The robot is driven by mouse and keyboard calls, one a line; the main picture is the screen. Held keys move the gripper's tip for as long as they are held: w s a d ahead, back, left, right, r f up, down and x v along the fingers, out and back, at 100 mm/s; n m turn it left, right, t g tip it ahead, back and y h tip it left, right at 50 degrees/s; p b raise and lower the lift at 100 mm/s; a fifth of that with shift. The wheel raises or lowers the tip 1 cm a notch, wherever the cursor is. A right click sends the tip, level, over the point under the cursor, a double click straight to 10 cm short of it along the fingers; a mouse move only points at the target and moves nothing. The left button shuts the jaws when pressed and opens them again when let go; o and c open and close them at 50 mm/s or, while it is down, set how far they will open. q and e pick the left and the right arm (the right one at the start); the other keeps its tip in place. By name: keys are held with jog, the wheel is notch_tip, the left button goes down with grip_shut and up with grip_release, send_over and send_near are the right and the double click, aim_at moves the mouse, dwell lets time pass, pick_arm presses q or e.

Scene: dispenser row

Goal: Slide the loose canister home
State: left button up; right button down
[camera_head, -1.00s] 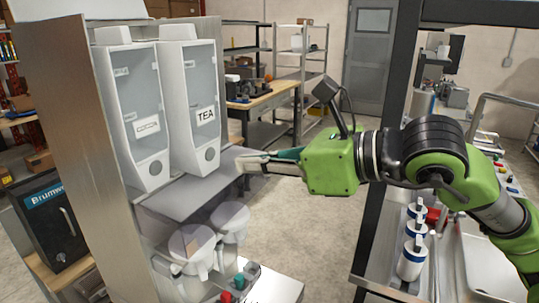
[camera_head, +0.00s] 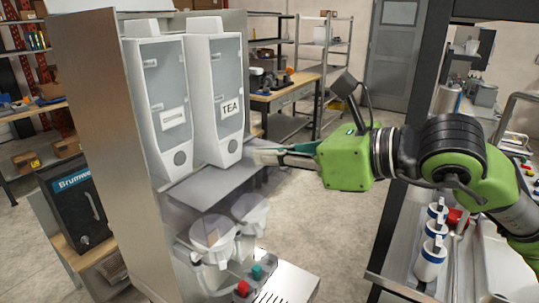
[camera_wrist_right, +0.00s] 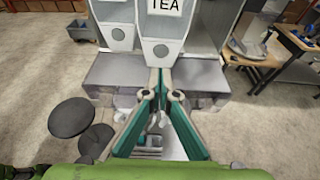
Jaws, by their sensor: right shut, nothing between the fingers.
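Two white canisters with grey front windows stand side by side on the dispenser's shelf. The right one is the TEA canister (camera_head: 229,146), with a TEA label and a round grey knob low on its front. The left canister (camera_head: 160,158) has a label too small to read. In the right wrist view, the fingertips (camera_wrist_right: 161,80) meet below the TEA canister's knob (camera_wrist_right: 161,50). Contact cannot be made out. My left gripper is out of view.
A steel side panel (camera_head: 110,150) bounds the dispenser on the left. Below the shelf (camera_head: 200,188) stand translucent jugs (camera_head: 212,238), with red and green knobs near a drip grate. A black Brumwell box (camera_head: 78,208) is at left. Open floor lies right of the dispenser.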

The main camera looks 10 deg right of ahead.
aim_at(232, 146)
dwell(0.6)
jog(key=shift+w+a, duration=3.15)
jog(key=shift+w, duration=0.05)
jog(key=shift+w+b, duration=0.1)
jog(key=shift+b, duration=0.35)
